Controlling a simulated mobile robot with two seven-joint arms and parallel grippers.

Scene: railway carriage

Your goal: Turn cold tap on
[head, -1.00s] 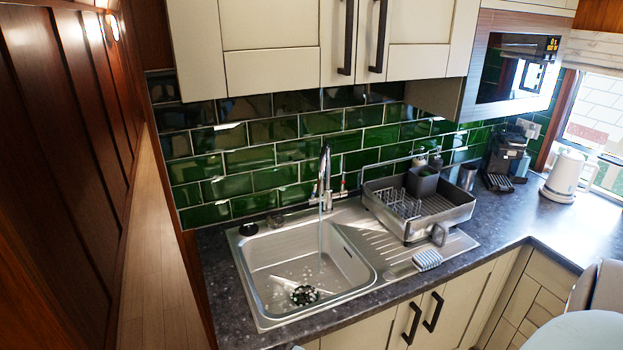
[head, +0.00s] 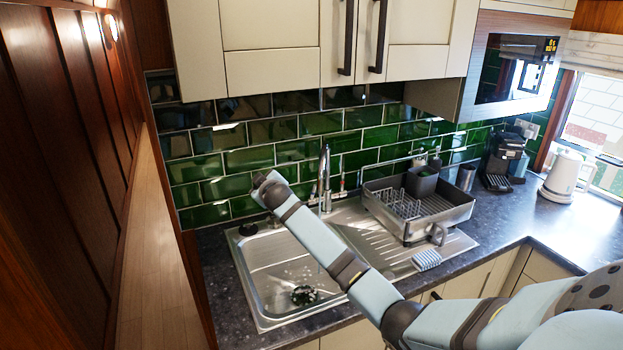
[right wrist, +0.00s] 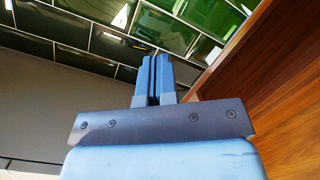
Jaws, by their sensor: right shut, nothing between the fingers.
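The chrome tap (head: 325,170) stands upright behind the sink (head: 262,290), against the green tiles. A lever with a reddish mark (head: 343,184) shows on its right side; the left side is partly hidden by my arm. A thin water stream seems to fall into the bowl, mostly hidden behind my arm. My right arm crosses over the sink from the lower right. My right gripper (head: 262,179) is left of the tap, apart from it, near the tiles. In the right wrist view the gripper (right wrist: 154,60) is shut and empty. My left gripper is not in view.
A grey dish rack (head: 440,217) stands right of the tap on the drainer, with a striped sponge (head: 427,260) in front. Wall cupboards (head: 270,50) hang above. A wooden wall (head: 60,150) closes off the left. A kettle (head: 562,174) stands far right.

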